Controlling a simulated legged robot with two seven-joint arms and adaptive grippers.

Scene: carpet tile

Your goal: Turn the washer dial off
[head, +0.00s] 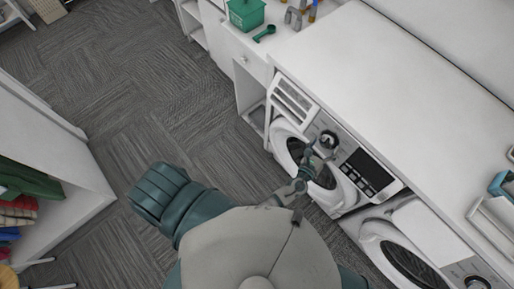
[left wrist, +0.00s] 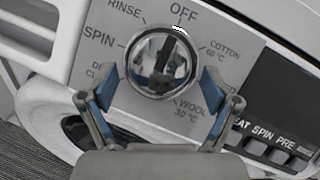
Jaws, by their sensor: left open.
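The washer dial (head: 329,139) is a round silver knob on the control panel of the left front-loading washer (head: 352,172). In the left wrist view the dial (left wrist: 162,62) has a dark bar across it, with its upper end roughly towards the OFF mark; I cannot tell which end is the pointer. RINSE, SPIN, COTTON and WOOL labels surround it. My left gripper (head: 311,160) is open in front of the dial. Its fingers (left wrist: 162,92) are at the lower left and lower right of the dial, apart from it. My right gripper is out of view.
A white countertop (head: 400,90) runs above the washers. A second washer (head: 405,250) is at the lower right. A green basket (head: 246,14) and a green scoop (head: 265,33) lie on the counter. White shelving with folded cloths (head: 18,210) is at left. Carpet floor between is clear.

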